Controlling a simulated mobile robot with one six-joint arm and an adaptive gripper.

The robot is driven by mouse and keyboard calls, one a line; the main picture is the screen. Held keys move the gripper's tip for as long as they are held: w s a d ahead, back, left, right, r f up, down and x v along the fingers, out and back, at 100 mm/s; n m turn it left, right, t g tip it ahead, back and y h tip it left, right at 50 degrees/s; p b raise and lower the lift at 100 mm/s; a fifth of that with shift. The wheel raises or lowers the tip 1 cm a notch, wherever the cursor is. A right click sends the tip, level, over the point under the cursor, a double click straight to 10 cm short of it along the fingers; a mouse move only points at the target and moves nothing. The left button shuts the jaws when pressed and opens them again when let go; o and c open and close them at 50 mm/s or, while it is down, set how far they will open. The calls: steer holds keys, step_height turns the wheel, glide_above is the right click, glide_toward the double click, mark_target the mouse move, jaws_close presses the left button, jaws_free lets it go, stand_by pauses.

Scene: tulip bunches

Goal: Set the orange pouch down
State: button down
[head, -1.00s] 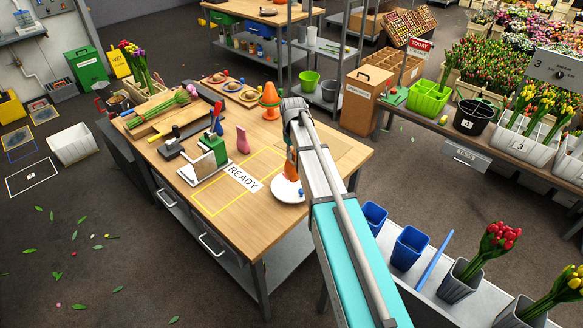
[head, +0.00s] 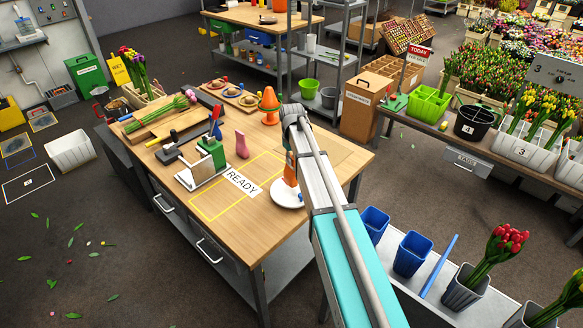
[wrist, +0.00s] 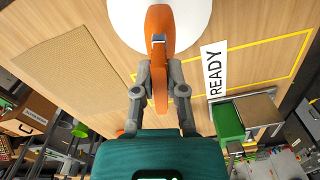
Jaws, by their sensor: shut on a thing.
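The orange pouch (wrist: 160,28) is long and narrow in the wrist view, with a small grey-blue piece at its middle. My gripper (wrist: 159,68) is shut on it, one finger on each side. In the head view the pouch (head: 290,170) shows beside my arm, which hides my fingers and part of the pouch. It is over or on a round white plate (head: 286,198) on the wooden bench; I cannot tell whether it touches. The plate (wrist: 195,25) lies behind the pouch in the wrist view.
A yellow outline (head: 207,213) with a READY label (head: 241,182) is left of the plate; its front part is bare. A pink vase (head: 242,144), a green block on a stand (head: 213,152) and an orange cone (head: 269,103) stand farther back. Blue cups (head: 411,252) stand at right.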

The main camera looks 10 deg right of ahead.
mark_target(292, 165)
steer(key=shift+f+b, duration=1.35)
steer(key=shift+f, duration=0.45)
steer(key=c, duration=0.7)
jaws_free()
steer(key=shift+r, duration=0.2)
step_height(292, 165, up, 12)
steer(key=p, duration=1.2)
steer(key=s+m, duration=0.1)
steer(key=s, duration=0.8)
steer(key=s+m, duration=0.1)
steer(key=s, duration=0.8)
steer(key=s+m, duration=0.2)
steer(key=s, duration=0.8)
steer(key=shift+s+a, duration=0.1)
steer(key=shift+a, duration=0.1)
